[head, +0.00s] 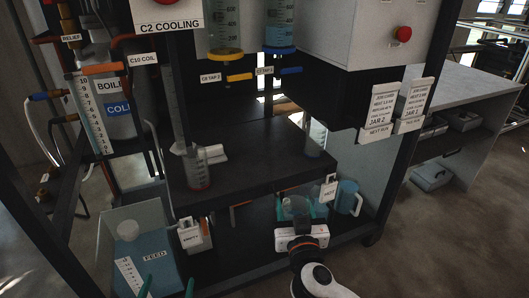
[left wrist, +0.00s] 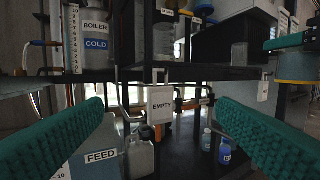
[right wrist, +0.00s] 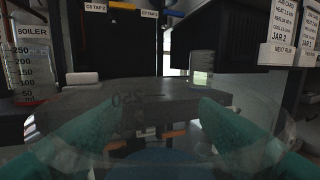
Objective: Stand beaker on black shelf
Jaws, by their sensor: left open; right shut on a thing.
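My right gripper (head: 300,210) is shut on a clear beaker (head: 294,206), in front of and below the edge of the black shelf (head: 250,152). In the right wrist view the beaker's clear wall (right wrist: 150,97) spans the teal fingers, with a reversed 250 mark. Blue shows at its bottom; I cannot tell whether it is inside or behind. A second graduated beaker (head: 196,170) stands upright at the shelf's left end, with a reddish base. My left gripper (head: 168,287) is open and empty at the bottom of the head view, facing an EMPTY tag (left wrist: 160,105).
A small clear vessel (right wrist: 202,66) stands at the shelf's back right. A blue jug (head: 348,198) and HOT tag (head: 328,189) are beside my right gripper. The FEED tank (head: 140,250) is at lower left. Taps hang above. The shelf's middle is clear.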

